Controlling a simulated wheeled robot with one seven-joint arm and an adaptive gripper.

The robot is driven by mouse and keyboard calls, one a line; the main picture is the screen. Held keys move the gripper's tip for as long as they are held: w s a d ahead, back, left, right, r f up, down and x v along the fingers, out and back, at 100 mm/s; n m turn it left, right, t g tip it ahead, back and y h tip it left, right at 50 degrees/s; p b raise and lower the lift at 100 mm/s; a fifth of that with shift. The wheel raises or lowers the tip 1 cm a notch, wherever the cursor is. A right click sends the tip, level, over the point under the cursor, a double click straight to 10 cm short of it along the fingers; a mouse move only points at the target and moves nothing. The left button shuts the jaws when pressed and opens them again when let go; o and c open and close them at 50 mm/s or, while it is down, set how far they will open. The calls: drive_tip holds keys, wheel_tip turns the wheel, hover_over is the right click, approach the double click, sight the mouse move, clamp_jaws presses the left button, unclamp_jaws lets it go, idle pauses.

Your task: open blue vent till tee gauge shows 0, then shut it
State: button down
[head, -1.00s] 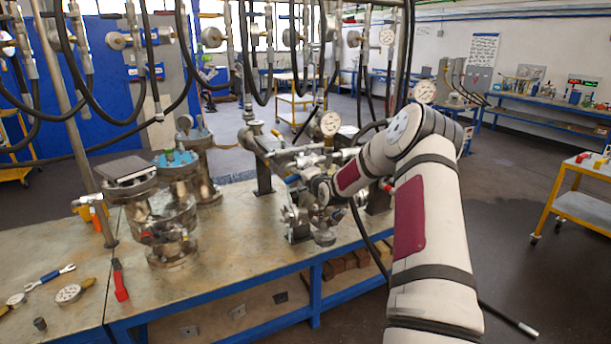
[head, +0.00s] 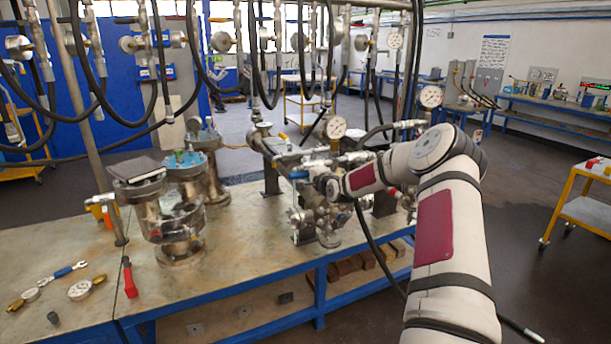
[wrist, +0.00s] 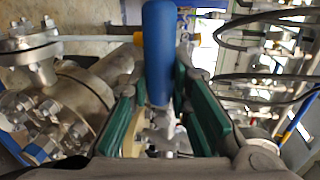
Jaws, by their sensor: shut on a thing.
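The blue vent handle (wrist: 158,50) stands upright in the middle of the wrist view, between the green finger pads of my gripper (wrist: 158,88). My gripper is shut on it. In the head view the blue handle (head: 298,174) shows small at the manifold, left of my arm's end; the fingers there are too small to make out. A round white-faced gauge (head: 336,127) stands on top of the manifold, and another gauge (head: 431,96) stands behind my arm. I cannot tell which is the tee gauge, and neither needle is readable.
Flanged vessels (head: 181,248) stand on the bench (head: 235,255) left of the manifold. A red-handled tool (head: 129,277), a wrench (head: 62,272) and loose gauges (head: 80,290) lie at the bench's left. Black hoses (head: 160,75) hang above. A yellow cart (head: 560,205) stands right.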

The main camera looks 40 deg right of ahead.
drive_tip(key=c, duration=1.5)
unclamp_jaws()
drive_tip(key=shift+d+r, duration=0.1)
drive_tip(key=shift+d, duration=0.05)
drive_tip(key=shift+o, duration=0.2)
drive_tip(key=shift+s, duration=0.1)
drive_tip(key=v, duration=1.2)
